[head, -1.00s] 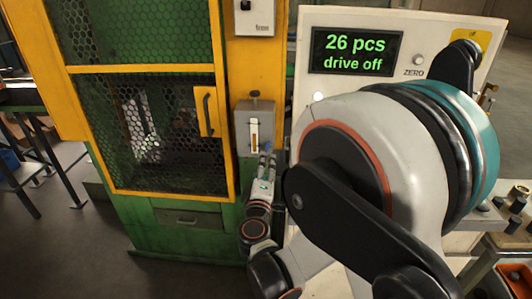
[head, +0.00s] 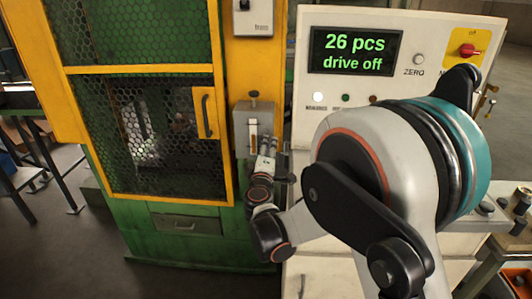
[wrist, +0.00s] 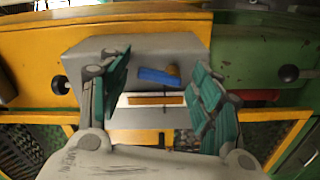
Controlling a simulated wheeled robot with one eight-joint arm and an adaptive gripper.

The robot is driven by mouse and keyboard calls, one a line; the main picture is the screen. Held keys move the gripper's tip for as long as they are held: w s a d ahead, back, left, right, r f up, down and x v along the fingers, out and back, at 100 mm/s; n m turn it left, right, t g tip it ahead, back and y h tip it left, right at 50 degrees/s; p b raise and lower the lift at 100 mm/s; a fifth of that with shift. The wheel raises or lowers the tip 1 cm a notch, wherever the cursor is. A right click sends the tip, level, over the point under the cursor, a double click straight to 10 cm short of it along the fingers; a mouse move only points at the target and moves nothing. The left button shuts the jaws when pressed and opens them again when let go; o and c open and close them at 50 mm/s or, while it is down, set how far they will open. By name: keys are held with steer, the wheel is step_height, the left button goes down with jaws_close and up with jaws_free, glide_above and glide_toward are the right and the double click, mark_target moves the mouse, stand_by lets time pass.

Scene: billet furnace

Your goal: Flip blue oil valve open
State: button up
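In the head view my gripper (head: 267,147) is at the box's lower right. I cannot tell how far it is from the lever in depth.
The yellow-green caged machine (head: 175,130) stands left of the box. A cream control panel (head: 300,110) reading "26 pcs drive off" is at right, with a red knob (head: 467,50). A black knob (head: 254,94) sits atop the box.

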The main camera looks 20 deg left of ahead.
steer(key=c, duration=1)
steer(key=shift+o, duration=0.2)
steer(key=shift+a+n, duration=0.15)
steer(key=shift+n, duration=1.35)
steer(key=o, duration=1.1)
steer(key=shift+c, duration=0.2)
steer(key=shift+s, duration=0.1)
steer(key=v, duration=1.2)
